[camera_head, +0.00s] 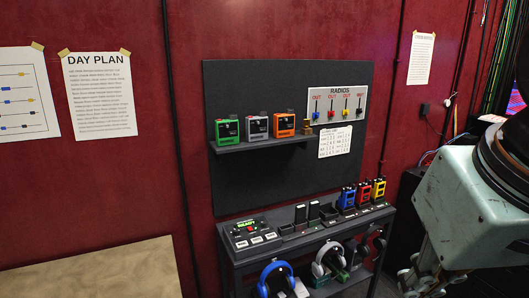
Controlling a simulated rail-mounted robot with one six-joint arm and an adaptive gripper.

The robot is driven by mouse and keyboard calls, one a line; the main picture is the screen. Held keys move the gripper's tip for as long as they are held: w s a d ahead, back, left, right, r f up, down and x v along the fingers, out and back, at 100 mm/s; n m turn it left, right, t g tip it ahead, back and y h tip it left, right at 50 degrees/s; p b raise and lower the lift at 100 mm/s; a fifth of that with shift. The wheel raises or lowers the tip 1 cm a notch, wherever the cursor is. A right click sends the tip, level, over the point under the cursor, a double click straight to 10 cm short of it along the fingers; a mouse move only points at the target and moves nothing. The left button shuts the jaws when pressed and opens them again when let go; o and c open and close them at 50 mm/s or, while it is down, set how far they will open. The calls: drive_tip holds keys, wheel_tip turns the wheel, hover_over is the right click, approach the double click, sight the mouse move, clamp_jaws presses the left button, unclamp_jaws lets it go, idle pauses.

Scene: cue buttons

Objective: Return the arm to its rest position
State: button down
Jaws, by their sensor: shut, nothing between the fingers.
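My pale green arm (475,215) fills the right edge of the camera_head view, with a dark round joint at its upper right. Its lower end runs down out of the picture. Some small pale parts show at its lower left, but I cannot make out fingers there. A dark console (252,235) with a lit green display and several white buttons sits on the left end of the dark bench (228,262). My arm stands to the right of the bench, apart from the console in the picture.
A wall shelf (262,144) holds green (228,130), grey (257,126) and orange (285,124) boxes. Blue (346,198), red (363,194) and yellow (379,189) radios stand on the bench. Headphones (275,280) hang below. A bare tabletop (100,275) lies lower left.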

drive_tip(key=shift+s+a+f, duration=0.1)
drive_tip(key=shift+s+f, duration=0.05)
drive_tip(key=shift+s, duration=0.95)
drive_tip(key=shift+s+a+f, duration=0.1)
drive_tip(key=shift+s+f, duration=0.05)
drive_tip(key=shift+s, duration=0.95)
drive_tip(key=c, duration=3.3)
unclamp_jaws()
drive_tip(key=shift+c, duration=0.2)
